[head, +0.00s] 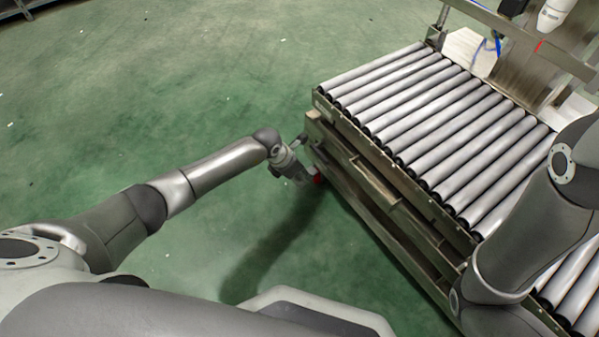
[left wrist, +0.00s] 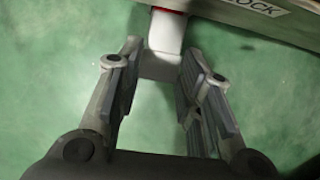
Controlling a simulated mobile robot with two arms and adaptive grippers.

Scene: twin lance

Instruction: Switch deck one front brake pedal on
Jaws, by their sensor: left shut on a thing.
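The front brake pedal shows in the left wrist view as a pale grey lever (left wrist: 165,42) with a red part at its base, sticking out from the deck's edge. In the head view only its red part (head: 318,179) shows, low at the near left corner of the roller deck (head: 345,118). My left gripper (head: 300,177) is at that corner, partly hiding the pedal. In the left wrist view my left gripper (left wrist: 160,58) has its fingertips on either side of the pedal's end. My right arm shows at the right of the head view, but its gripper does not.
A label ending in "OCK" (left wrist: 265,8) is on the deck's edge above the pedal. The deck's metal side frame (head: 385,200) runs down towards my right arm. Green floor (head: 150,90) is open to the left. A metal frame with a blue cable (head: 497,45) stands behind the rollers.

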